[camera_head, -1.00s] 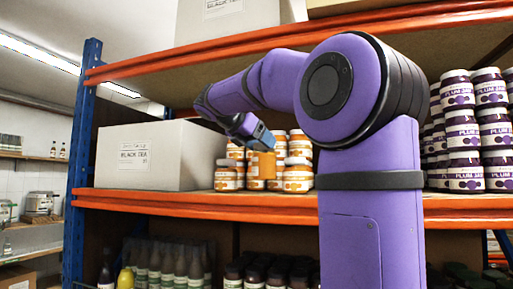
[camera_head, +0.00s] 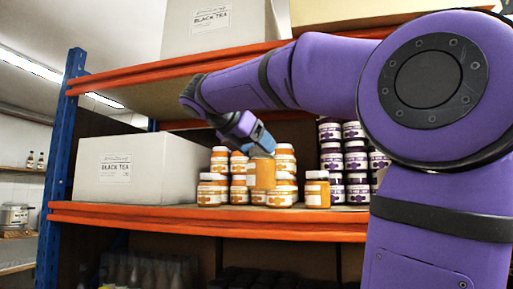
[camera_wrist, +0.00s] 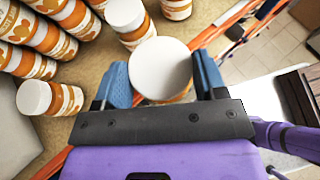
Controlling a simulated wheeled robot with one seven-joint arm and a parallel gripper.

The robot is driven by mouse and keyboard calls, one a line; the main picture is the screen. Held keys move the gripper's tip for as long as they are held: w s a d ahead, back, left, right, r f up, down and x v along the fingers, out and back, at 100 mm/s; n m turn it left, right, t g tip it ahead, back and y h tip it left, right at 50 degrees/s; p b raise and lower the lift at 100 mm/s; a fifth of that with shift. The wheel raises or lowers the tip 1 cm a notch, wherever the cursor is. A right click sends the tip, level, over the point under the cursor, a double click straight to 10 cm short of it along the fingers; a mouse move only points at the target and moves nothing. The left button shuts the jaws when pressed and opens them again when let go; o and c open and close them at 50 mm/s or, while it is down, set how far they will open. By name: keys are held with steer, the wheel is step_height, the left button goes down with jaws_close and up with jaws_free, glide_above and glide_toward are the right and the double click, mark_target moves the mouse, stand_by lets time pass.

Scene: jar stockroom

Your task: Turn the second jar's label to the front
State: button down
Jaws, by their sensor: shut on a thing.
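My gripper (camera_head: 261,147) is shut on an orange jar (camera_head: 262,174). The side of this jar facing the head camera is plain orange, with no label in sight. Its base shows higher in the picture than those of the front jars. In the wrist view its white lid (camera_wrist: 160,68) sits between my blue fingers (camera_wrist: 158,82) and looks larger than the other lids. A labelled orange jar (camera_head: 209,190) stands to its left and another jar (camera_head: 316,190) to its right, both at the front of the shelf.
More orange jars (camera_head: 285,165) are stacked close around and behind the held jar. Purple plum jars (camera_head: 356,162) stand stacked to the right. A white "BLACK TEA" box (camera_head: 155,170) stands to the left. The orange shelf edge (camera_head: 200,219) runs along the front.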

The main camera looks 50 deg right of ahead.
steer(key=w+d+f+n+t, duration=0.2)
steer(key=w+d+n+t, duration=0.1)
steer(key=w, duration=0.3)
steer(key=w+d+f+n+t+y, duration=0.1)
steer(key=w+d+f+n+t, duration=0.1)
steer(key=w+d+n+t, duration=0.2)
steer(key=shift+w+d+f+n+t, duration=0.3)
steer(key=shift+w+d+t, duration=0.2)
steer(key=shift+w+d, duration=0.6)
steer(key=shift+w+a, duration=0.15)
steer(key=shift+f, duration=0.3)
stand_by(0.8)
steer(key=shift+c, duration=0.5)
jaws_free()
